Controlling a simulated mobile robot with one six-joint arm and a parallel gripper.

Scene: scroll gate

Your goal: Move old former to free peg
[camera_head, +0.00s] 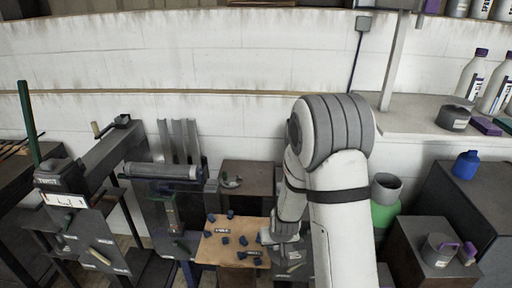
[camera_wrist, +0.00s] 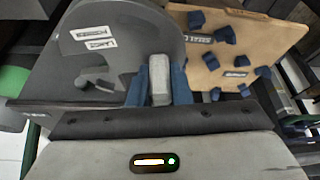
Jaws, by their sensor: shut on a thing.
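My gripper (camera_wrist: 160,88) shows two blue fingers in the wrist view, closed on a light grey block (camera_wrist: 159,72). I take this block to be the old former, but its full shape is hidden. Behind it is a dark grey rounded body (camera_wrist: 110,45) with white labels; I cannot tell whether the block is attached to it. The tan peg board (camera_wrist: 240,66) lies beyond to the upper right, with several dark blue pegs or blocks. In the head view, my gripper (camera_head: 279,236) is at the right edge of the peg board (camera_head: 212,252), its fingertips hard to make out.
A dark bench block (camera_head: 250,178) with a small grey curved piece (camera_head: 232,183) stands behind the board. A roller machine (camera_head: 165,172) is to the left. A green cylinder (camera_head: 383,212) and a dark stand with a grey mug (camera_head: 438,250) are to the right.

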